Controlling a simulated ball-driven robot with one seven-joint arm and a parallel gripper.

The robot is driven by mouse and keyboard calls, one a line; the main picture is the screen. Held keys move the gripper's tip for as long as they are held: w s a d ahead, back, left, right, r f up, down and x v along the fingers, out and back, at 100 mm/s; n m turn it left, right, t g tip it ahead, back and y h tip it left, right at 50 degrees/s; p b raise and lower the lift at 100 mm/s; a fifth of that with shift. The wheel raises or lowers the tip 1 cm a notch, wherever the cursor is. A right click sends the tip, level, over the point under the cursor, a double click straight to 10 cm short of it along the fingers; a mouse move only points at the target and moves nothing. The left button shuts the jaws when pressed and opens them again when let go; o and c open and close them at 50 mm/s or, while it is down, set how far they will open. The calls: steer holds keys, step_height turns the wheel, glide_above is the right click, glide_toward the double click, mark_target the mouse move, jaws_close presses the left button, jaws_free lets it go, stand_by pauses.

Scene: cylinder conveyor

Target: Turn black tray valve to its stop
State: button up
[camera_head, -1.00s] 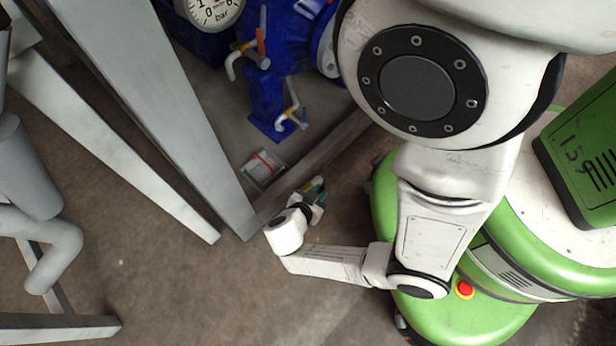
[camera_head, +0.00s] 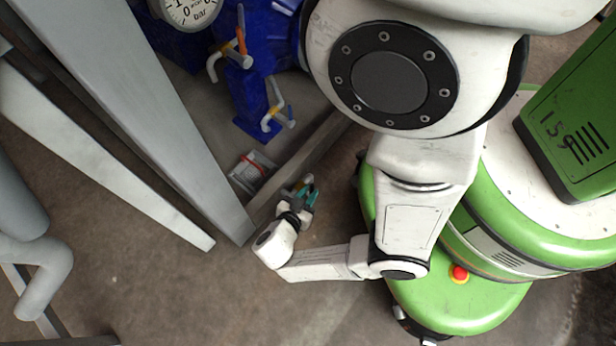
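My gripper (camera_head: 308,191), with teal parts at its fingers, is low, beside the raised edge of the metal tray (camera_head: 312,158). It is small and partly masked by its own wrist, so its opening cannot be judged. No black valve can be made out clearly. Two small pipe fittings stand on the blue machine: one with an orange handle (camera_head: 241,40), and a lower one with a pale bent spout (camera_head: 272,117). Both are up and left of my gripper and apart from it.
The blue machine (camera_head: 250,95) with a gauge (camera_head: 190,10) stands at the top. A packet with a red band (camera_head: 252,170) lies inside the tray edge. Grey steel beams (camera_head: 150,110) slant down on the left. Brown floor (camera_head: 190,290) is open below my wrist.

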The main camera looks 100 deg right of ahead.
steer(key=o, duration=0.3)
steer(key=shift+o, duration=0.2)
steer(key=p+v, duration=0.2)
steer(key=v, duration=0.8)
steer(key=shift+w+a, duration=0.2)
steer(key=shift+a, duration=0.1)
steer(key=shift+r, duration=0.2)
